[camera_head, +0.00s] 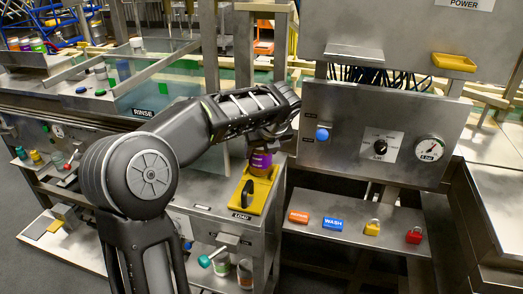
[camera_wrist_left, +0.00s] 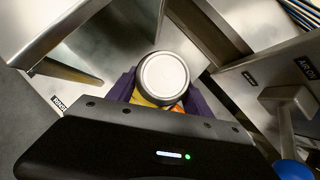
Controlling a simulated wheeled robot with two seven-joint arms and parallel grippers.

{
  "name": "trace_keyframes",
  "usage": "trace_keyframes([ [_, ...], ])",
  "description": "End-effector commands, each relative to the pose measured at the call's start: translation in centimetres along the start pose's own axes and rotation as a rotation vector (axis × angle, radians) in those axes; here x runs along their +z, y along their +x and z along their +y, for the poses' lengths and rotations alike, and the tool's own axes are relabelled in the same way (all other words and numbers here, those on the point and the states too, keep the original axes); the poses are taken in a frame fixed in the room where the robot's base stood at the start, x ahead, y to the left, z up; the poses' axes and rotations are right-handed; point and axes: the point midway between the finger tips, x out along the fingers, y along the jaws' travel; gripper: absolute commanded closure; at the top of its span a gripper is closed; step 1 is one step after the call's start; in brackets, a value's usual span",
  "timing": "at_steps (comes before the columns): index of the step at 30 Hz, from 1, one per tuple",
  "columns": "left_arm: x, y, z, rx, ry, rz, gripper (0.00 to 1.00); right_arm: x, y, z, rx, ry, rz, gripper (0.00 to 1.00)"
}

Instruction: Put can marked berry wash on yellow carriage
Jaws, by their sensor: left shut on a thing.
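My left gripper (camera_head: 262,150) reaches in from the left, and its fingers are closed around a can. In the left wrist view the can's round pale silver lid (camera_wrist_left: 164,77) sits between the purple sides of the grip (camera_wrist_left: 162,92). In the head view a purple and orange patch shows just under the gripper, at the back end of the yellow carriage (camera_head: 262,188). I cannot tell whether the can touches the carriage, and its label is not readable. The carriage lies on the steel LOAD station and carries a dark upright disc or knob (camera_head: 248,193). My right gripper is not in view.
The control panel (camera_head: 380,135) with a blue knob, black dial and gauge stands right of the carriage. A shelf below it holds orange and blue tags and yellow and red padlocks (camera_head: 413,235). Cans (camera_head: 245,272) stand under the station. The RINSE tank (camera_head: 150,95) is behind left.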

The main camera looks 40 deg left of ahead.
Motion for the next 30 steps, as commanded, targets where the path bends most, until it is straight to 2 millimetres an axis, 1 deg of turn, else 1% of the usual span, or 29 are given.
trace_keyframes([
  [6,-0.1,0.2,-0.1,-0.001,0.0,-0.002,1.0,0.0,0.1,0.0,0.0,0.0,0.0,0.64],
  [7,-0.2,0.3,0.0,-0.001,0.0,0.0,0.4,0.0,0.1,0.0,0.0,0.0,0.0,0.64],
  [12,-0.2,0.2,0.0,0.0,0.0,0.0,0.26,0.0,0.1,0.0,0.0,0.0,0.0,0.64],
  [15,-0.2,0.2,0.0,0.0,0.0,0.0,0.2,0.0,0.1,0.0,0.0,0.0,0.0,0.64],
  [23,-0.1,0.1,0.0,0.0,0.0,0.0,0.2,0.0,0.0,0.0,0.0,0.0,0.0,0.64],
  [26,0.1,-0.3,0.0,-0.001,0.0,-0.001,0.2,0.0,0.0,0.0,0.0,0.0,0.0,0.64],
  [30,0.1,-2.0,-0.1,-0.002,0.0,-0.003,0.2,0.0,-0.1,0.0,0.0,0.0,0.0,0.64],
])
